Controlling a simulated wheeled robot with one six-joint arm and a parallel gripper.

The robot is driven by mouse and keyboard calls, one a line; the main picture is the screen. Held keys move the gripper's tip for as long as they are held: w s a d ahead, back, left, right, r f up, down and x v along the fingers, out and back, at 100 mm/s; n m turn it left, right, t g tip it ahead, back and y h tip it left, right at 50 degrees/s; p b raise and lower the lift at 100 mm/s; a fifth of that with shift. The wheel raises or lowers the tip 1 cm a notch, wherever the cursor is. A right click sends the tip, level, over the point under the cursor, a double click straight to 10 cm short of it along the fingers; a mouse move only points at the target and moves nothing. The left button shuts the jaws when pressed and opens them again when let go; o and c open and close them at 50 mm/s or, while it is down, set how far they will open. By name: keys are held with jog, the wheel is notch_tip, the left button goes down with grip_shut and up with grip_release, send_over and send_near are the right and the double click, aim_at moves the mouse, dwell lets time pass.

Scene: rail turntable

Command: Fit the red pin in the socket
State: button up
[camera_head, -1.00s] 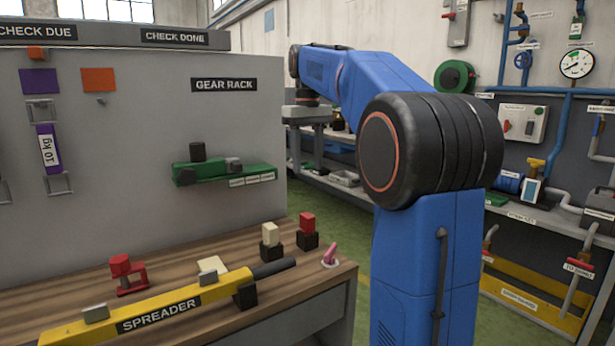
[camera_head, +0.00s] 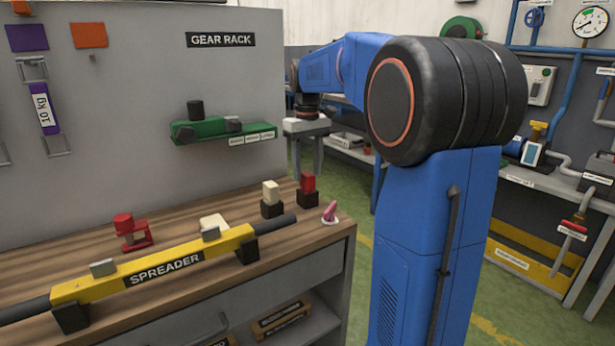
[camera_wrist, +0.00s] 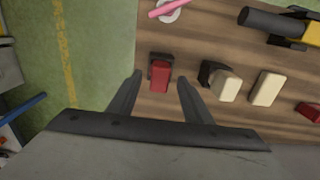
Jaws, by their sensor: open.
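A red block (camera_head: 308,184) stands upright on a small black base at the back right of the bench. In the wrist view the red block (camera_wrist: 160,74) lies beyond and between the fingertips of my gripper (camera_wrist: 159,82), which is open and empty. A pinkish-red pin (camera_head: 330,211) leans in a white ring (camera_head: 329,222) near the bench's right corner; the pin also shows at the top of the wrist view (camera_wrist: 172,8). I cannot tell which of these is the red pin, or which holder is the socket. In the head view my gripper is not clearly visible.
A cream block (camera_head: 271,193) on a black base stands left of the red block. A red clamp-like piece (camera_head: 130,231) and a flat cream block (camera_head: 214,222) lie behind the yellow spreader bar (camera_head: 180,263). A green gear rack shelf (camera_head: 222,131) projects from the panel.

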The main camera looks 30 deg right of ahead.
aim_at(308, 189)
jog(key=shift+f, duration=1.3)
grip_shut()
